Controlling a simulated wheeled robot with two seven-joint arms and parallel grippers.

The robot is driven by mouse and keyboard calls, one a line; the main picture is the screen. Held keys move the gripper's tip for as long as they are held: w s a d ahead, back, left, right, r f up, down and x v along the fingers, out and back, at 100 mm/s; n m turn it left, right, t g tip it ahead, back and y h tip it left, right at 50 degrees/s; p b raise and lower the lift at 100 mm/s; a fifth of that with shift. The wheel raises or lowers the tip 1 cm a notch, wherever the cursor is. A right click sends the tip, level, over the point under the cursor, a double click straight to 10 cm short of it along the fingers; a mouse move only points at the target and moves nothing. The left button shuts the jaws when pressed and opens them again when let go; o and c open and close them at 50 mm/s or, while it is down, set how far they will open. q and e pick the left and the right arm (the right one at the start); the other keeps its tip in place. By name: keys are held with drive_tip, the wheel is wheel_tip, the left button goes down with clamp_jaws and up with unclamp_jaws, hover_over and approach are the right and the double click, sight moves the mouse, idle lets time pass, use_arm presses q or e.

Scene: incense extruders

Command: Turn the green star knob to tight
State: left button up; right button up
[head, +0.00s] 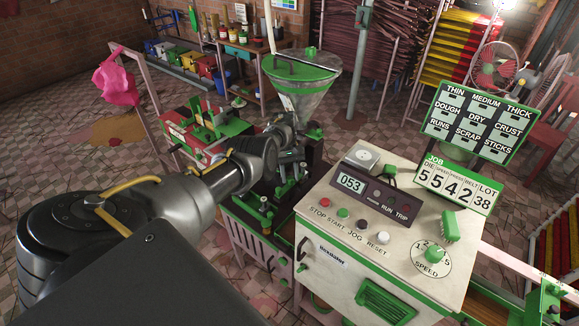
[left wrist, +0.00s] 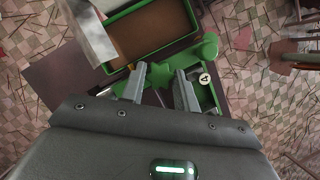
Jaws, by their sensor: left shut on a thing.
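The green star knob (left wrist: 160,75) shows in the left wrist view, with its lobes between and just beyond my fingertips. My left gripper (left wrist: 160,84) is shut on the knob, one finger on each side. In the head view my left arm reaches over to the extruder, with the left gripper (head: 290,158) beside the machine below the steel hopper (head: 300,85). The knob cannot be made out there behind the wrist and gripper. No tight mark or scale for the knob is readable. My right gripper is in neither view.
A white control console (head: 345,225) with buttons, a 053 display and a speed dial stands right of the extruder. A green-rimmed tray of brown material (left wrist: 150,35) lies just beyond the knob. A round A label (left wrist: 204,79) is close to the right finger.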

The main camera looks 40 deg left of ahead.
use_arm(q)
drive_tip(key=shift+w+a+m, duration=0.1)
drive_tip(key=shift+m, duration=0.5)
drive_tip(key=shift+b, duration=0.3)
drive_tip(key=shift+r, duration=0.1)
drive_tip(key=o, duration=1)
drive_tip(key=b+v, duration=0.1)
drive_tip(key=v, duration=0.6)
drive_tip(key=shift+w+r+b, duration=0.15)
drive_tip(key=shift+b, duration=0.15)
